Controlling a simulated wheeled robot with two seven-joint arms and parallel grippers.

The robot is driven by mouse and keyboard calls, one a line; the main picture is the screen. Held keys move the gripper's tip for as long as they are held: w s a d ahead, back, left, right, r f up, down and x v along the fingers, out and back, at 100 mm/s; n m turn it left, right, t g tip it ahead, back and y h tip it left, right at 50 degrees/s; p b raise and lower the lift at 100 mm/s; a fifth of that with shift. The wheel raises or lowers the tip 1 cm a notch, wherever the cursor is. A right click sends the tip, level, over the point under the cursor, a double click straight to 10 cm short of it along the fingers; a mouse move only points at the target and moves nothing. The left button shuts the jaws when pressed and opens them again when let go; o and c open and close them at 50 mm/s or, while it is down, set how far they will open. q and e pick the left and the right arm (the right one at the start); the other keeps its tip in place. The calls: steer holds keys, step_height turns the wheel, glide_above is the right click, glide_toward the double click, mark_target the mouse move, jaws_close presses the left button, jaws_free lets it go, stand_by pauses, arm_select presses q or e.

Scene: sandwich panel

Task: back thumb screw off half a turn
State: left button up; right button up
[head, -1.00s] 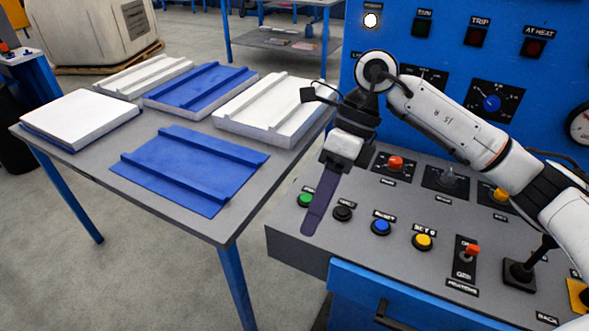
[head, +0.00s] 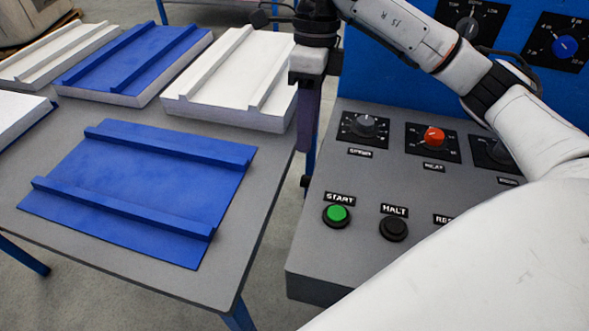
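I cannot make out a thumb screw in this view. My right gripper (head: 306,135) hangs pointing down at the top middle, over the gap between the grey work table and the control console. Its dark purple finger part shows edge-on, so I cannot see whether it is open or shut. Nothing held shows at it. It is left of the speed knob (head: 365,126) and behind the green start button (head: 337,214), apart from both. My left gripper is not in view.
The console (head: 330,262) carries a red knob (head: 434,136) and a black halt button (head: 394,227). The table (head: 235,225) holds a blue ridged panel (head: 140,185), with blue and white slabs behind. My white arm covers the lower right.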

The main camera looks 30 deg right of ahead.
mark_target(304, 176)
steer(key=f, duration=0.3)
steer(key=s+a+f+b, duration=0.1)
steer(key=f, duration=0.2)
steer(key=f+b, duration=0.1)
steer(key=f, duration=0.2)
steer(key=shift+s+a+f, duration=0.2)
steer(key=shift+f, duration=0.2)
jaws_close()
